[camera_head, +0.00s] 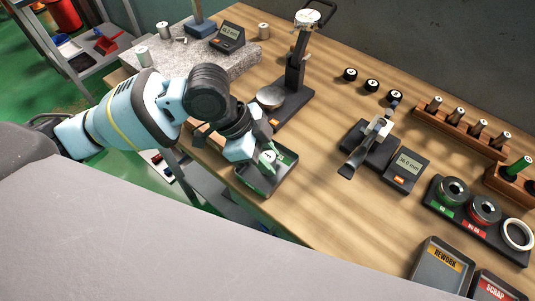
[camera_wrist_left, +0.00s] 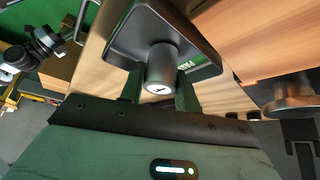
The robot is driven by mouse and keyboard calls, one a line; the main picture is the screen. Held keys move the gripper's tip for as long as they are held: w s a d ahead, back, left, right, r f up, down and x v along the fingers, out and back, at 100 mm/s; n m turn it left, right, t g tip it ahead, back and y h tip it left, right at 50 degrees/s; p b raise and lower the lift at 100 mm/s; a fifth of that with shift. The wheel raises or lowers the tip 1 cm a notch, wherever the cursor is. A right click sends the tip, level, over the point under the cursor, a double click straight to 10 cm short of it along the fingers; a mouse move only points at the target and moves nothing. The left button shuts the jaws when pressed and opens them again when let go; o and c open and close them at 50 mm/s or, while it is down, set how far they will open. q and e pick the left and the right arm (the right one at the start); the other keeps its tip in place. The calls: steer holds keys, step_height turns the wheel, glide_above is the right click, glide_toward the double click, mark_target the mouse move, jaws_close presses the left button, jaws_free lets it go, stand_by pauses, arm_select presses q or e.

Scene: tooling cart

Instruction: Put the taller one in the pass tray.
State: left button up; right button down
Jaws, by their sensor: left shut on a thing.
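My left gripper (camera_head: 268,160) reaches down into the dark pass tray (camera_head: 284,177) near the table's front edge. In the left wrist view its green fingers stand on both sides of a grey metal cylinder (camera_wrist_left: 161,72) with a mark on its light end face. The gripper is shut on this cylinder, which is over or inside the tray (camera_wrist_left: 124,44) with its green label. Whether it touches the tray floor I cannot tell. My right gripper is not in view.
A dial gauge stand (camera_head: 293,78) is just behind the tray. To the right are a micrometer (camera_head: 368,146) with a display (camera_head: 404,170), ring gauges (camera_head: 484,210), a rack of pins (camera_head: 458,132), and rework (camera_head: 443,266) and scrap (camera_head: 495,287) trays. Bare wood lies right of the pass tray.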

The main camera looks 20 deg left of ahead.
arm_select(q)
steer(key=shift+f, duration=0.15)
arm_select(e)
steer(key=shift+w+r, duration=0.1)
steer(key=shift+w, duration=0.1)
arm_select(q)
steer(key=o, duration=1)
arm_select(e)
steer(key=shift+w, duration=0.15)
arm_select(q)
steer(key=shift+r, duration=0.3)
steer(key=p+v, duration=0.1)
steer(key=v, duration=1)
steer(key=shift+a+r, duration=0.25)
steer(key=shift+a, duration=0.05)
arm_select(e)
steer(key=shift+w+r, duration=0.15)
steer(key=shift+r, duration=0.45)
